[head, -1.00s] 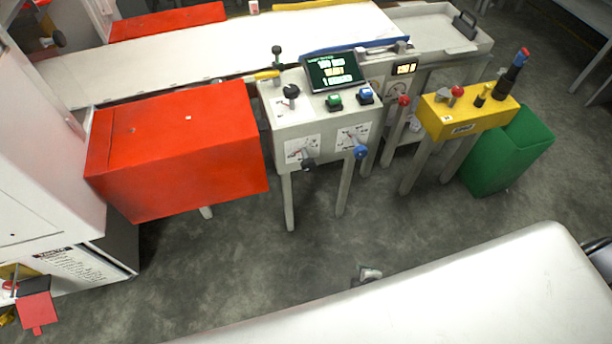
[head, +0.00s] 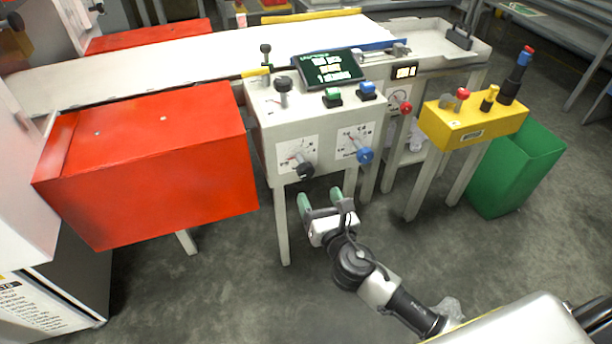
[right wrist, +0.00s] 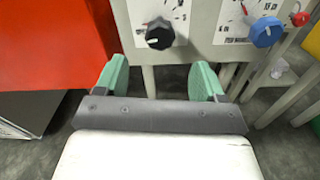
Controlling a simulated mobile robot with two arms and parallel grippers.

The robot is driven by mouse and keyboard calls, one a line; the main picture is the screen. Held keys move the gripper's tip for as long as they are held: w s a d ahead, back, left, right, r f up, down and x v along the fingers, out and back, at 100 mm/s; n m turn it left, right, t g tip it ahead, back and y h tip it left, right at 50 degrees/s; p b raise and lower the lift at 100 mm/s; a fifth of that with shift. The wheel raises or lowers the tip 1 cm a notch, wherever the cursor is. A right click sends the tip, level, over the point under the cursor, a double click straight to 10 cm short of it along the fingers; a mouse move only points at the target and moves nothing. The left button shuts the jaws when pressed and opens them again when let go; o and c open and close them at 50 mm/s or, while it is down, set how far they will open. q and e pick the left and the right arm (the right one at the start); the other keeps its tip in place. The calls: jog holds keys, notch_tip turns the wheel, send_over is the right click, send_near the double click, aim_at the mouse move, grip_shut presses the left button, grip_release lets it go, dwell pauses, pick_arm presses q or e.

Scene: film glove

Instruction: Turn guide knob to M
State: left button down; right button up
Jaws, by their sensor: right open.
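The grey control box (head: 262,140) carries two dials on its front. The left dial has a black knob (head: 304,170) and the right dial has a blue knob (head: 365,156). The lettering is too small to tell which one is the guide knob or where it points. My right gripper (head: 320,196) is open and empty, just below and in front of the box. In the right wrist view, the black knob (right wrist: 160,33) is ahead, between and beyond the green fingertips (right wrist: 160,74), not touching them. The blue knob (right wrist: 265,32) is to its right. My left gripper is out of view.
A red cover box (head: 150,165) stands close on the left. A yellow control box (head: 470,128) and a green bin (head: 515,170) are on the right. Levers, buttons and a screen (head: 330,67) top the grey box. The floor in front is clear.

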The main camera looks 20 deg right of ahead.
aim_at(307, 175)
jog(key=w+b, duration=0.1)
jog(key=w, duration=0.8)
jog(key=shift+a, duration=0.15)
jog(key=shift+c, duration=0.5)
jog(key=c, duration=0.8)
jog(key=shift+c, duration=0.2)
